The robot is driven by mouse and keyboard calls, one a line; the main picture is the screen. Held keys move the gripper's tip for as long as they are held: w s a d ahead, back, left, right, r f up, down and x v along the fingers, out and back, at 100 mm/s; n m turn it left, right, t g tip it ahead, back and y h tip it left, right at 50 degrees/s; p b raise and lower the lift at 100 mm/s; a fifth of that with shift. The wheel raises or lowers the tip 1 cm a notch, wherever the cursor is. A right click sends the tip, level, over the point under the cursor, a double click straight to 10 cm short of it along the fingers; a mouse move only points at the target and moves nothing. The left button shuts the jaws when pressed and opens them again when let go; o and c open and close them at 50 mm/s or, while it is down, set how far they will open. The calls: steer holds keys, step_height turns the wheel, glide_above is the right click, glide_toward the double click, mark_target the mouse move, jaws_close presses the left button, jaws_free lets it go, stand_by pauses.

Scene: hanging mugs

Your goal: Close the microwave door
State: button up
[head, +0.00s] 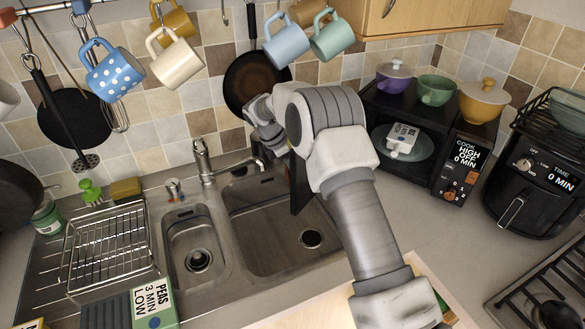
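The black microwave (452,148) stands on the counter right of the sink. Its inside shows, with a plate (418,150) and a small white packet (403,138) on it. A dark upright panel (299,190) sticks out over the sink side, partly behind my arm; it looks like the microwave door, swung wide open. My gripper (277,147) is at the far end of my arm, left of this panel and near its upper part. My arm hides much of the gripper. I cannot tell whether it touches the panel or whether its fingers are open.
Mugs and pans hang above the sink (268,223). Pots stand on the microwave, including a yellow one (484,98). A black air fryer (535,178) stands at right. The tap (204,160) is left of my gripper. A wire rack (105,248) is at left.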

jaws_close()
stand_by(1.4)
